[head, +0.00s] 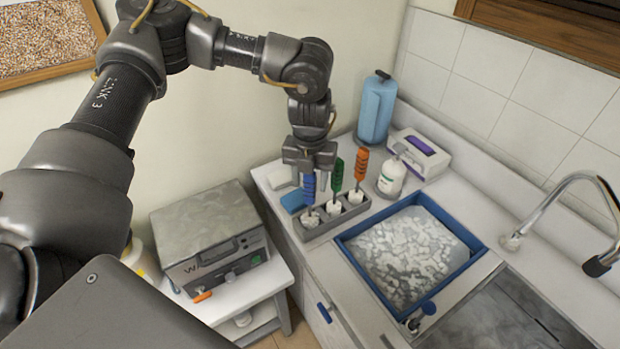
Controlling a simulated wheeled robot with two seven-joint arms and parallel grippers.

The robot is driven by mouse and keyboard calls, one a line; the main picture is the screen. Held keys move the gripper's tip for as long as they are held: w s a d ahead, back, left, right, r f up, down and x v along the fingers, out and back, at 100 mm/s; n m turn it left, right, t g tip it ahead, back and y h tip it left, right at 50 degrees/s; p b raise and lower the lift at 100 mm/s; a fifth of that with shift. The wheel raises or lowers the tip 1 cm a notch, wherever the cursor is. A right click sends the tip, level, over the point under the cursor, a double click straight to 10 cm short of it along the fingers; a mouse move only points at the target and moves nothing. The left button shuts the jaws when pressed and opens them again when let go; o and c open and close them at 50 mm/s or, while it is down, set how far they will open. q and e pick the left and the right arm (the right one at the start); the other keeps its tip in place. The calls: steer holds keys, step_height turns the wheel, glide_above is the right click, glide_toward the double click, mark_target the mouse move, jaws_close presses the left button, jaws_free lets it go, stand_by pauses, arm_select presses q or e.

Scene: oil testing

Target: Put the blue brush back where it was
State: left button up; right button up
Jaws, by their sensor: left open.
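The blue brush (309,191) stands upright in the leftmost slot of the grey holder (345,215) on the counter. A green brush (337,177) and an orange brush (361,166) stand in the other slots of the same holder. My left gripper (311,178) points down directly over the blue brush, with its fingers by the top of the handle. It is open; whether the fingers touch the handle cannot be told. The top of the blue brush is partly hidden by the gripper. My right gripper is not in view.
A blue-rimmed tray (466,240) of pale pieces lies right of the holder. Behind stand a white bottle (391,178), a blue dispenser (376,110) and a tissue box (420,152). A grey machine (210,235) stands on a lower table at left. A faucet (560,190) is at right.

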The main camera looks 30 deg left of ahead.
arm_select(q)
steer(key=shift+r, duration=0.4)
step_height(320, 180, up, 11)
steer(key=b, duration=0.2)
steer(key=shift+f+b, duration=0.2)
steer(key=shift+b, duration=0.2)
steer(key=shift+r, duration=0.45)
